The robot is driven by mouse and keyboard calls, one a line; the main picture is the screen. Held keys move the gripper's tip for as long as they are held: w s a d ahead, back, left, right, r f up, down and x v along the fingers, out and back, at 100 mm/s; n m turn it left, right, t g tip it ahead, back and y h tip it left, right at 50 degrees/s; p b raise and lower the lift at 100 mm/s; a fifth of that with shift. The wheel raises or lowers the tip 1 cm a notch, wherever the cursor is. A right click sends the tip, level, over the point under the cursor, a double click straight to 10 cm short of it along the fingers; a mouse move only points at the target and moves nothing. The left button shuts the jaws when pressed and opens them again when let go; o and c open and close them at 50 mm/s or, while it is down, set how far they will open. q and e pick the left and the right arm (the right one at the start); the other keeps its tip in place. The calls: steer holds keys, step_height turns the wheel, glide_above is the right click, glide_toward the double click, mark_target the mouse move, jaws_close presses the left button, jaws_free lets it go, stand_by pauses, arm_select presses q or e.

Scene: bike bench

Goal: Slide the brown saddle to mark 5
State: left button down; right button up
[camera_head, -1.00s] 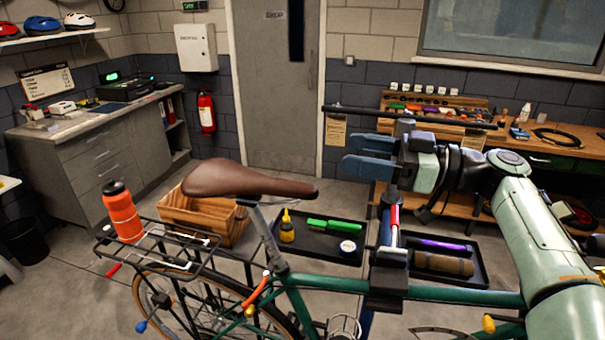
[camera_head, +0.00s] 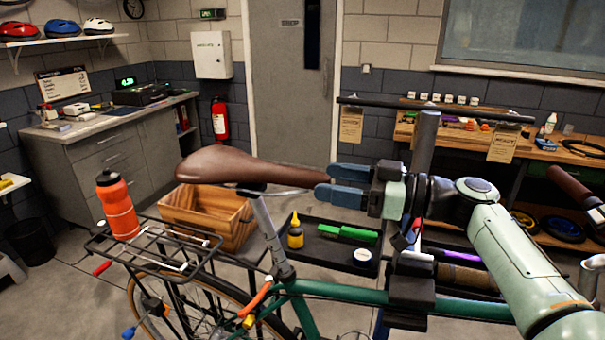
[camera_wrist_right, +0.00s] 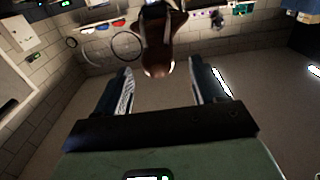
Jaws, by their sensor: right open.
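The brown saddle (camera_head: 235,168) sits on the seatpost (camera_head: 268,228) of the green bike, its nose pointing right. No numbered marks are readable on the rails or post, so mark 5 cannot be made out. My right gripper (camera_head: 322,184) is open and empty, at the saddle's nose, with its blue fingers pointing left. In the right wrist view the saddle (camera_wrist_right: 157,45) lies ahead, its nose near the gap between the two open fingers. I cannot tell whether they touch it. My left gripper is not in view.
The rear rack (camera_head: 150,248) carries an orange bottle (camera_head: 118,208). A wooden crate (camera_head: 205,225) and a black tray (camera_head: 325,250) with a yellow bottle lie beyond the bike. A thin dark bar (camera_head: 440,108) runs above my right gripper. The air left of the saddle is free.

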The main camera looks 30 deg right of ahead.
mark_target(298, 168)
steer(key=p+x, duration=0.1)
steer(key=x, duration=0.5)
steer(key=shift+w, duration=0.15)
steer(key=shift+c, duration=0.3)
jaws_close()
steer(key=r, duration=0.2)
steer(key=r+p, duration=0.1)
steer(key=shift+w+a+r, duration=0.1)
steer(key=shift+w+a, duration=0.2)
steer(key=shift+a, duration=0.05)
steer(key=shift+o, duration=0.3)
jaws_free()
steer(key=b+v, duration=0.2)
steer(key=v, duration=1.1)
